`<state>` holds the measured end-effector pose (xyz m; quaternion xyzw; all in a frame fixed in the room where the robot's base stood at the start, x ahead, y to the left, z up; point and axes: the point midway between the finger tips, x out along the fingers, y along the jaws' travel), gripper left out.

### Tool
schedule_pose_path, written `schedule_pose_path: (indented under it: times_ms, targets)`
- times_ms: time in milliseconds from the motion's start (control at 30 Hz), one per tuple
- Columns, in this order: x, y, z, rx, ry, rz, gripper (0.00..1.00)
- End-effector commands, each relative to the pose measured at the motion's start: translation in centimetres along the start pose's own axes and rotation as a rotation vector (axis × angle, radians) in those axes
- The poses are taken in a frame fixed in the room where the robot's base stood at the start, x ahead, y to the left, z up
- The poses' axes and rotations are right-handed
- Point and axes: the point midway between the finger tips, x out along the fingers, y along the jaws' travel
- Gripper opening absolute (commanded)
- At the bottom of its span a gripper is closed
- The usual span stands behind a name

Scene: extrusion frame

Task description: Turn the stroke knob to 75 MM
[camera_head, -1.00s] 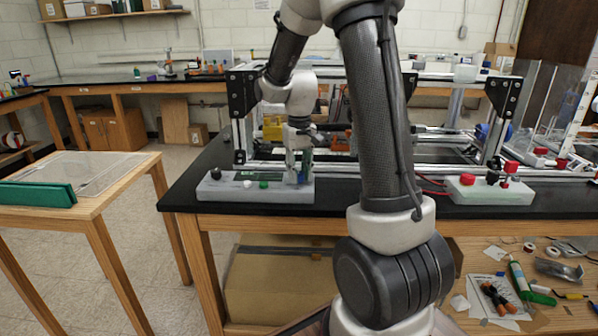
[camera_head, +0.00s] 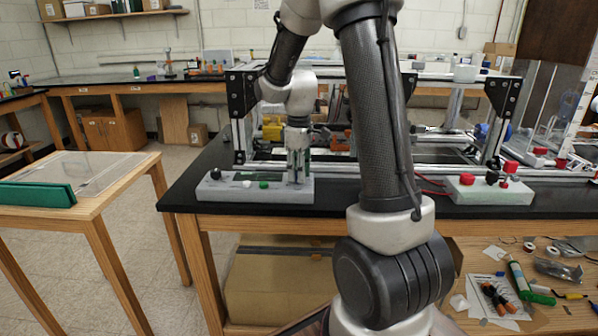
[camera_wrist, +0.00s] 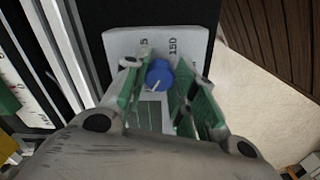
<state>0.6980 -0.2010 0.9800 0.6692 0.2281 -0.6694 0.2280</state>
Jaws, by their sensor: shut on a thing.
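The stroke knob (camera_wrist: 159,74) is blue with a white pointer line, which points toward the lower left in the wrist view. It sits on a pale panel (camera_wrist: 118,42) with the marking 150 and another ending in 5, partly hidden. My gripper (camera_wrist: 158,70) has green fingers on both sides of the knob and is shut on it. In the head view, my gripper (camera_head: 298,172) points down onto the right end of the pale control box (camera_head: 232,194); the knob is hidden there.
The control box also carries a black knob (camera_head: 215,174) and a green button (camera_head: 264,184). The aluminium extrusion frame (camera_head: 238,140) stands just behind. A second box (camera_head: 490,195) with red and black controls stands at the right.

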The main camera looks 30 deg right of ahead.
Motion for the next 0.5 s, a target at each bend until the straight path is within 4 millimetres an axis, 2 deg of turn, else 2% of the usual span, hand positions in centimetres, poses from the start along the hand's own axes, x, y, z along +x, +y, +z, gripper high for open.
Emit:
schedule_pose_path:
  times_ms: [500]
  targets:
    - [-0.05,0.04,-0.03,-0.059,0.001,0.001,0.03]
